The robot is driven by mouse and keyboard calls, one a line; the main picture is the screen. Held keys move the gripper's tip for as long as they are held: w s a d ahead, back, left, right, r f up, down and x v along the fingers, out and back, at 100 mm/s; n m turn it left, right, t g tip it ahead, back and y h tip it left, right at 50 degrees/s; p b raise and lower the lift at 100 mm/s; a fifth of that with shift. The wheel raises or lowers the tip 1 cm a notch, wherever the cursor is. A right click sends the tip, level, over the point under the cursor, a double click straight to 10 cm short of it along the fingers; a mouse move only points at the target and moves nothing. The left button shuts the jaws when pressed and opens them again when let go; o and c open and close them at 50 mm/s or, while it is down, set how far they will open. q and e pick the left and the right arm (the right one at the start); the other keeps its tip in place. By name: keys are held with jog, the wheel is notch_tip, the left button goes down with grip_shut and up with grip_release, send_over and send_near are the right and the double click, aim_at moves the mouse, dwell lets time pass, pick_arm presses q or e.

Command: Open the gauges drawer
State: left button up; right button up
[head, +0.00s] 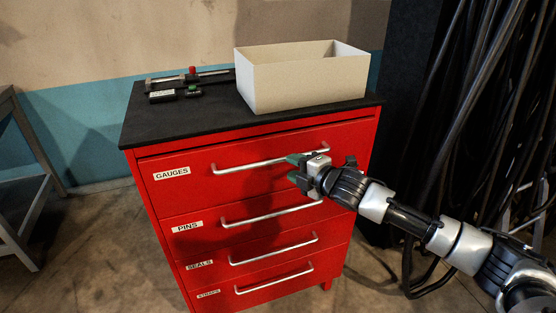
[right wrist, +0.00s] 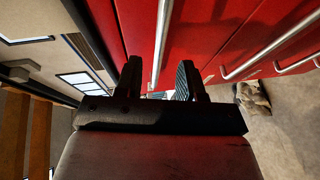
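The gauges drawer (head: 235,182) is the top drawer of the red cabinet, with a white "GAUGES" label (head: 172,173) at its left. Its front looks flush and shut. Its long silver handle (head: 250,165) runs across the front. My right gripper (head: 298,168) is at the right part of this handle and covers a bit of it. In the right wrist view, the two dark fingers (right wrist: 159,82) stand apart with the handle bar (right wrist: 161,40) lined up between them. I cannot tell how deep the bar sits between the fingers. My left gripper is not in view.
Below are the pins drawer (head: 190,240) and two more shut drawers with similar handles. On the black top (head: 205,120) stand an open cream box (head: 310,82) and small gauge-like tools (head: 190,80). Dark cables (head: 480,110) hang at the right. A grey metal frame (head: 35,205) stands at the left.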

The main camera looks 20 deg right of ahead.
aim_at(280, 161)
jog(key=x, duration=0.6)
jog(key=shift+w+f, duration=0.1)
jog(key=shift+w, duration=0.2)
jog(key=shift+c, duration=0.5)
grip_shut()
